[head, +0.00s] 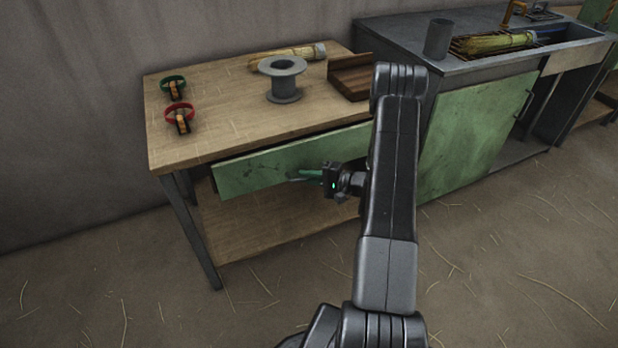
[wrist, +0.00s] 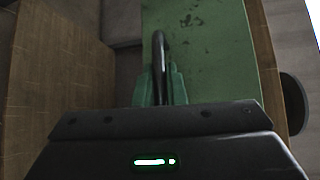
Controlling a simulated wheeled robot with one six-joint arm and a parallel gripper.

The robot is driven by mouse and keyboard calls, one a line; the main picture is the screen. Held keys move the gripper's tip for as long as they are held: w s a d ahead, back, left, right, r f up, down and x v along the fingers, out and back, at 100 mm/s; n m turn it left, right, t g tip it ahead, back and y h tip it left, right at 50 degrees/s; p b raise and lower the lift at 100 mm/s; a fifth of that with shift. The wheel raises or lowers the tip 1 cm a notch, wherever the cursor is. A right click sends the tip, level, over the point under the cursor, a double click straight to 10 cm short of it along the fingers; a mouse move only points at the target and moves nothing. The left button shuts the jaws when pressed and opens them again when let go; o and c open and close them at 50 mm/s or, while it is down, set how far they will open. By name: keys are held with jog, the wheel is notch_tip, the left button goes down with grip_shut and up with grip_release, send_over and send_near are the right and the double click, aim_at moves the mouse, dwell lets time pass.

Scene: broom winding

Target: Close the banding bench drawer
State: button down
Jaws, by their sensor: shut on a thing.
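The banding bench (head: 220,127) is a wooden-topped table with metal legs. Its green drawer (head: 248,174) has its front standing out a little from under the top, so it is partly open. My gripper (head: 308,175) is at the middle of the drawer front. In the wrist view the green fingers (wrist: 160,88) are shut on the dark drawer handle (wrist: 159,45), with the green drawer front (wrist: 215,45) behind it. The inside of the drawer is hidden, and my arm covers the drawer's right end in the head view.
On the bench top are a grey spool (head: 283,80), a straw bundle (head: 285,57), a wooden tray (head: 350,78), a green band (head: 173,84) and a red band (head: 180,115). A sink counter with a green cabinet door (head: 475,135) stands at right. The straw-strewn floor in front is clear.

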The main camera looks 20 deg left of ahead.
aim_at(303, 168)
jog(key=w+a, duration=0.2)
jog(key=shift+w+a, duration=0.25)
jog(key=shift+a, duration=0.15)
jog(key=c, duration=1.5)
grip_release()
jog(key=shift+a, duration=0.15)
jog(key=d, duration=0.4)
jog(key=w+d+r+p, duration=0.1)
jog(key=d, duration=0.4)
jog(key=d+r, duration=0.1)
jog(key=d, duration=0.3)
jog(key=shift+w+d+p, duration=0.15)
jog(key=shift+d+p, duration=0.2)
jog(key=shift+p, duration=0.05)
jog(key=shift+a, duration=0.1)
